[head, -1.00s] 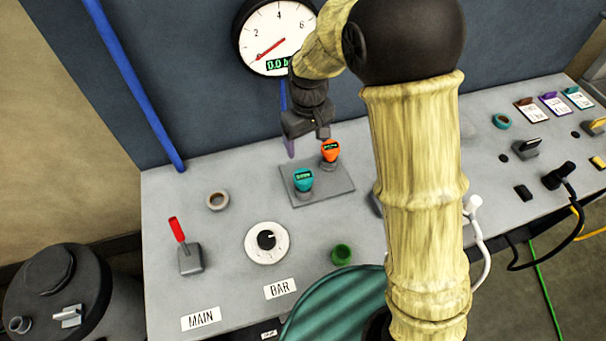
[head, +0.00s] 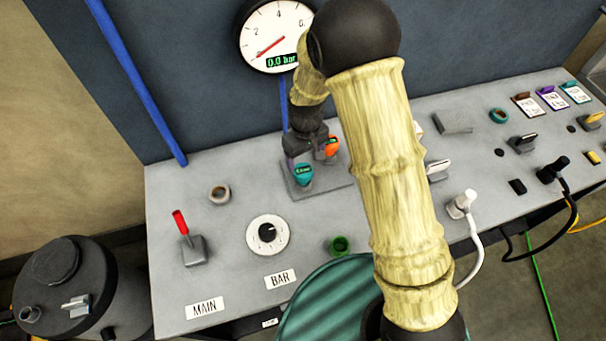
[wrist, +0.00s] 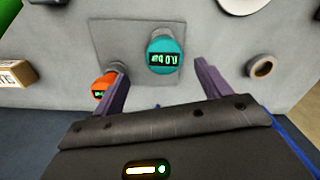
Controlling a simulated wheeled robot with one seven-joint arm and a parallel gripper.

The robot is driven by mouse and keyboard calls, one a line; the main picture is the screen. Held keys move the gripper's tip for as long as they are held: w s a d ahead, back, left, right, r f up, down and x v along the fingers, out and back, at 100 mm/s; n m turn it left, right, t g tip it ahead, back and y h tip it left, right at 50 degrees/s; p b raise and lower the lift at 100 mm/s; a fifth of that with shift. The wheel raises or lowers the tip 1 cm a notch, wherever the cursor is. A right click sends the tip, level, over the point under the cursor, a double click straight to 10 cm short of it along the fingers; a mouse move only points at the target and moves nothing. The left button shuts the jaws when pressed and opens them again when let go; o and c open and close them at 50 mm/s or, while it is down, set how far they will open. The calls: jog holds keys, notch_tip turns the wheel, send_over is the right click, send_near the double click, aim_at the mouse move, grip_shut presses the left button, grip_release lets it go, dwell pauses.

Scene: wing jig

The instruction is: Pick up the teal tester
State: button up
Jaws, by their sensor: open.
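The teal tester (head: 303,174) stands upright on a grey square plate (head: 329,184) on the bench, its small display lit. In the wrist view the teal tester (wrist: 165,55) shows ahead of and between the two purple fingers of my gripper (wrist: 160,82). My gripper (head: 308,155) is open and empty, just above and behind the tester in the head view. An orange tester (head: 331,147) stands on the same plate, close beside one finger. In the wrist view the orange tester (wrist: 103,86) is partly hidden by the left finger; whether they touch I cannot tell.
A tan ring (head: 220,194), a dial (head: 267,233) and a red-handled lever (head: 183,228) are to the left on the bench. A pressure gauge (head: 276,36) hangs on the wall behind. My arm covers the bench right of the plate.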

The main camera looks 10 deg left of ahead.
aim_at(303, 170)
jog(key=shift+f+p, duration=0.45)
jog(key=shift+f, duration=1.4)
jog(key=shift+f, duration=0.1)
jog(key=shift+s+a+f+p, duration=0.15)
jog(key=shift+f+p, duration=0.4)
jog(key=shift+p, duration=0.3)
jog(key=shift+a+f+p, duration=0.15)
jog(key=shift+f+p, duration=0.7)
jog(key=shift+f, duration=1.1)
jog(key=c, duration=1)
jog(key=shift+r, duration=0.1)
jog(key=shift+c, duration=0.2)
